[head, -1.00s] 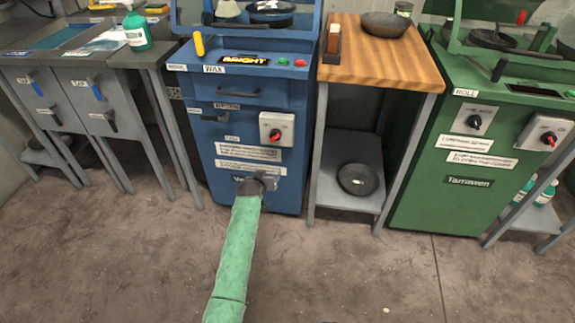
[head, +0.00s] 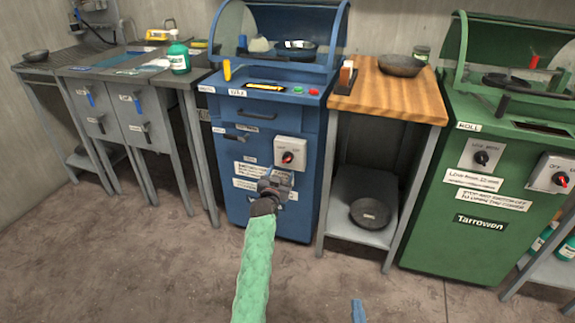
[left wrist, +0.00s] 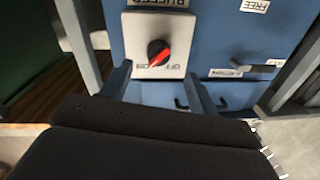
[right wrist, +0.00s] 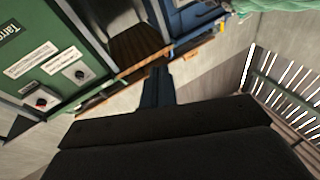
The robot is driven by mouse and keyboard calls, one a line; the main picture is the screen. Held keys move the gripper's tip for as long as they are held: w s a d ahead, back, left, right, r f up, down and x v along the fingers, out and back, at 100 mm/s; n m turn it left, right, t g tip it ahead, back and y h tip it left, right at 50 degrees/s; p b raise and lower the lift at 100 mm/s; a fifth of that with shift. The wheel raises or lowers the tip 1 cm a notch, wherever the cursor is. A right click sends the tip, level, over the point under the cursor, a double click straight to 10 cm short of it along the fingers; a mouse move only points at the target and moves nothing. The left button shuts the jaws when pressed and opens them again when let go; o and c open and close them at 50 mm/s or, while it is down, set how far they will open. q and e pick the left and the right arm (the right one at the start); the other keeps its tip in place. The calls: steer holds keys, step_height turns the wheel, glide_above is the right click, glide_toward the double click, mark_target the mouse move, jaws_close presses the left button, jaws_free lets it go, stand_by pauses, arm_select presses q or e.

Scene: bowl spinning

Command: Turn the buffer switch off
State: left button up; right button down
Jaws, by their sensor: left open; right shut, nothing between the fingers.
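The buffer switch is a red-and-black rotary knob (head: 288,157) on a grey plate (head: 291,148) on the front of the blue machine (head: 266,212). In the left wrist view the knob (left wrist: 159,53) shows upside down with its red bar slanted; the OFF and ON marks are by it. My left gripper (head: 279,178) is open and empty, just below the plate in the head view. Its fingers (left wrist: 158,75) point at the plate on either side of the knob, seemingly short of it. My right gripper (right wrist: 156,72) is shut and empty; its tip (head: 358,311) shows low in the head view.
A wooden-topped stand (head: 398,90) with bowls is right of the blue machine. A green machine (head: 440,235) with similar knobs is further right. Grey cabinets (head: 110,115) stand left. The floor (head: 120,265) in front is clear.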

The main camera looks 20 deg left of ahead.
mark_target(286, 162)
arm_select(q)
steer(key=w+b, duration=0.1)
steer(key=w, duration=0.5)
steer(key=shift+w, duration=0.4)
steer(key=shift+w+a, duration=0.1)
steer(key=shift+w, duration=0.35)
arm_select(e)
step_height(286, 162, up, 11)
steer(key=s+d+t, duration=0.1)
steer(key=t, duration=0.3)
steer(key=shift+y, duration=0.4)
arm_select(q)
steer(key=c, duration=1)
